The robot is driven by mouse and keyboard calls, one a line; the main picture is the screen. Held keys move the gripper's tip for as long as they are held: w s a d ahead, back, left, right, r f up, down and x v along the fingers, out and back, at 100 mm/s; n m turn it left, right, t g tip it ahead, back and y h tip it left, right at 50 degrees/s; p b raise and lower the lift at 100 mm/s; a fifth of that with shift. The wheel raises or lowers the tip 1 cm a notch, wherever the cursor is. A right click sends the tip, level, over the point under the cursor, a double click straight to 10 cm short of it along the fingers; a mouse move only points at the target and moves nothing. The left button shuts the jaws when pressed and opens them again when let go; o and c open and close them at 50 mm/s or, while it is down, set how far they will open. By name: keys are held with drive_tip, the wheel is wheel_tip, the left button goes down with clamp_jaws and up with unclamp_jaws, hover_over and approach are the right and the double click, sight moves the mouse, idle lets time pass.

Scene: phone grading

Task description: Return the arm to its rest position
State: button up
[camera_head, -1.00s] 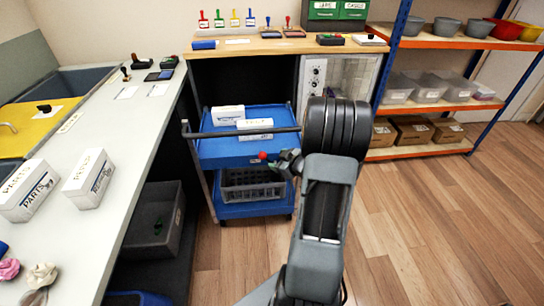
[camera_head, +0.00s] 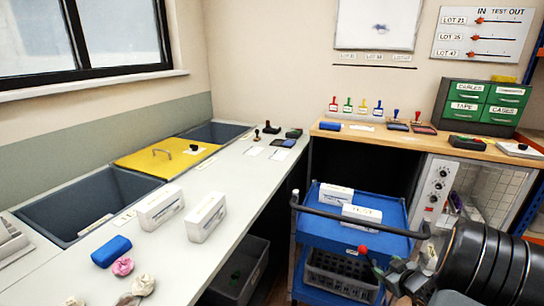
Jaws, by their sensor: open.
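My arm, dark and ribbed, shows at the lower right of the head view. My gripper (camera_head: 385,275) is at its left end, in front of the blue cart (camera_head: 318,231). Its jaws are small and partly lost against the cart, and I see nothing held in them. A small red knob (camera_head: 362,250) shows just above the jaws. I cannot tell whether it belongs to the gripper or the cart.
The long grey counter (camera_head: 240,215) holds two white boxes, a blue block (camera_head: 111,251) and crumpled items. The cart carries white boxes on top and a grey crate (camera_head: 342,272) below. A wooden bench (camera_head: 360,133) with stamps and green drawers (camera_head: 484,107) stands behind.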

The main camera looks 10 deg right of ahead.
drive_tip(key=s+d+f+m+g+h, duration=0.3)
drive_tip(key=s+d+m+g+h, duration=0.1)
drive_tip(key=s+d+g, duration=0.1)
drive_tip(key=s+a+r+m+g+h+p, duration=0.1)
drive_tip(key=s+a+r+m+g+p, duration=0.1)
drive_tip(key=s+a+r+g+p, duration=0.3)
drive_tip(key=s+a+r+y+p, duration=0.1)
drive_tip(key=a+r+y+p, duration=0.1)
drive_tip(key=a+r+p, duration=0.5)
drive_tip(key=s+a+r+n+t+y+p, duration=0.1)
drive_tip(key=a+r+p, duration=0.7)
drive_tip(key=a+r, duration=1.1)
wheel_tip(320, 180, up, 5)
drive_tip(key=shift+s+f+n+y, duration=0.15)
drive_tip(key=shift+s+n+y, duration=0.15)
drive_tip(key=shift+s+y, duration=0.45)
drive_tip(key=shift+d, duration=0.1)
drive_tip(key=shift+c, duration=0.3)
